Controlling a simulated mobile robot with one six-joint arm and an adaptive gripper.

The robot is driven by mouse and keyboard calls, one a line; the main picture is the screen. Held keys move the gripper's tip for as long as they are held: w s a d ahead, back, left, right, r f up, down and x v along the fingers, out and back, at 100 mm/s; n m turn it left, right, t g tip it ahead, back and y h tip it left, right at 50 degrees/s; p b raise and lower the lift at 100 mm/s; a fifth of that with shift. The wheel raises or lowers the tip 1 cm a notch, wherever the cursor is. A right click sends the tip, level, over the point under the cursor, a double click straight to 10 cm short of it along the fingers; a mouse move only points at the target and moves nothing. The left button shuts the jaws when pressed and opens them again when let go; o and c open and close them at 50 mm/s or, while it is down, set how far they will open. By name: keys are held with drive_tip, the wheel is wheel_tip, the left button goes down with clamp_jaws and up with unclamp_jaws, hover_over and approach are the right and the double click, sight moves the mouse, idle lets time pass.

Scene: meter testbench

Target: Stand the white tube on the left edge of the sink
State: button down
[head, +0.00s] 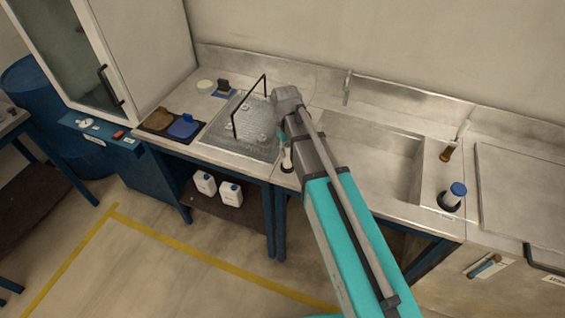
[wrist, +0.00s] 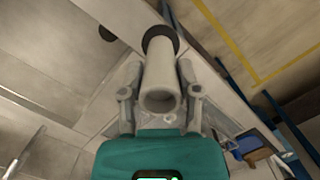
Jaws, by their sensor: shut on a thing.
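The white tube (wrist: 162,72) is held between the two fingers of my gripper (wrist: 160,95) in the wrist view. Its open top faces the camera and its far end is at a round black spot (wrist: 160,36). In the head view the tube (head: 287,156) looks upright on the strip left of the sink (head: 335,135), with the black round (head: 286,169) at its foot. I cannot tell whether the foot touches it or is just above. My gripper (head: 283,142) is partly hidden by my arm in the head view.
A metal tray with a black handle (head: 238,128) is close on the left. The tap (head: 347,86) is behind the sink. White canisters (head: 230,193) sit below.

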sight(286, 167)
drive_tip(key=shift+w+a+f+b, duration=0.35)
drive_tip(key=shift+w+f+b, duration=0.3)
drive_tip(key=shift+f, duration=0.2)
drive_tip(key=shift+w+a+f+b, duration=0.35)
drive_tip(key=shift+w+f+b, duration=0.25)
drive_tip(key=shift+f, duration=0.2)
drive_tip(key=shift+w+a+f+b, duration=0.1)
drive_tip(key=shift+w+f+b, duration=0.05)
drive_tip(key=shift+f+b, duration=0.9)
drive_tip(key=shift+w+a+f+b, duration=0.1)
drive_tip(key=shift+w+f+b, duration=0.05)
drive_tip(key=shift+f+b, duration=0.85)
drive_tip(key=shift+f, duration=0.1)
drive_tip(key=shift+c, duration=1.5)
unclamp_jaws()
